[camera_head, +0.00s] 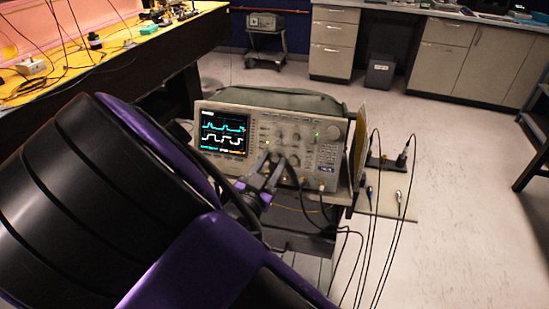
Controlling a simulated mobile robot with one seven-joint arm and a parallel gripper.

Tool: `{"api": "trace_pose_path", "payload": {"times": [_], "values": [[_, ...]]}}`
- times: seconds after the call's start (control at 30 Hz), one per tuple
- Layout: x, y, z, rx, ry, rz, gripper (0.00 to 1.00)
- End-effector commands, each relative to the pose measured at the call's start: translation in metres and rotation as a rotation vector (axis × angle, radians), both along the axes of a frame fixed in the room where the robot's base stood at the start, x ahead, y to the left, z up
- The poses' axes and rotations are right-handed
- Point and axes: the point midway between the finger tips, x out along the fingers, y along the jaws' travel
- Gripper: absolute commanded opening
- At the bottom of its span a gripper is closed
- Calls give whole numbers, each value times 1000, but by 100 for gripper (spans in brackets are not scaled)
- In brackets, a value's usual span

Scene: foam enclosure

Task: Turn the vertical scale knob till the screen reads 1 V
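The oscilloscope (318,131) stands on a cart in the middle of the head view. Its lit screen (222,133) shows cyan and white step-shaped traces. The writing on the screen is too small to read. My gripper (274,158) is in front of the lower middle of the front panel, with its two grey fingers apart and their tips among the knobs. The fingers hide part of this knob row, so the vertical scale knob cannot be told apart for sure. I cannot tell whether the tips touch a knob. Another knob (295,161) shows just right of the fingers.
Black cables hang from the oscilloscope's lower front and its right side. A yellow-topped workbench (95,62) with parts and wires is at the upper left. Cabinets (445,55) and a grey bin (380,73) stand at the back.

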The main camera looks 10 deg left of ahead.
Motion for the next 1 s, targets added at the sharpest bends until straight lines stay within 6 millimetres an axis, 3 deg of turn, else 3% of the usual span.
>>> {"api": "trace_pose_path", "payload": {"times": [0.1, 0.3, 0.67, 1.0], "values": [[0, 0, 0, 0, 0, 0, 36], [0, 0, 0, 0, 0, 0, 0], [-1, 0, 0, -16, 1, 6, 0], [-1, -3, 1, -179, 5, 77, 0]]}}
